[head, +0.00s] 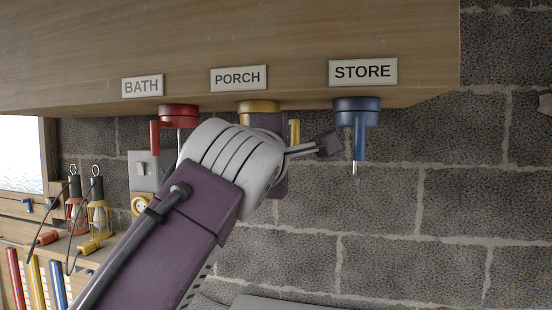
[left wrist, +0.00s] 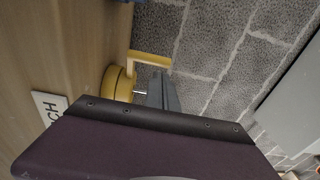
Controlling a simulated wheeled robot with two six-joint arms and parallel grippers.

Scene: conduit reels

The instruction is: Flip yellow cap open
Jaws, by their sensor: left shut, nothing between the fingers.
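The yellow cap (head: 259,107) is under the wooden box, below the PORCH sign. In the head view my left arm hides most of it. A yellow tab (head: 294,130) hangs at its right side. In the left wrist view the round yellow cap (left wrist: 118,86) shows beyond my gripper body, with a short silver pin (left wrist: 140,92) and the L-shaped yellow tab (left wrist: 152,61) beside it. My left gripper (left wrist: 160,78) is shut and empty, its fingertips close to the tab. I cannot tell whether they touch. My right gripper is not in view.
A red cap (head: 178,111) hangs left under the BATH sign and a blue cap (head: 358,112) right under the STORE sign. The wooden box (head: 300,35) is close above. A block wall (head: 470,200) is behind. Caged lamps (head: 98,215) stand far left.

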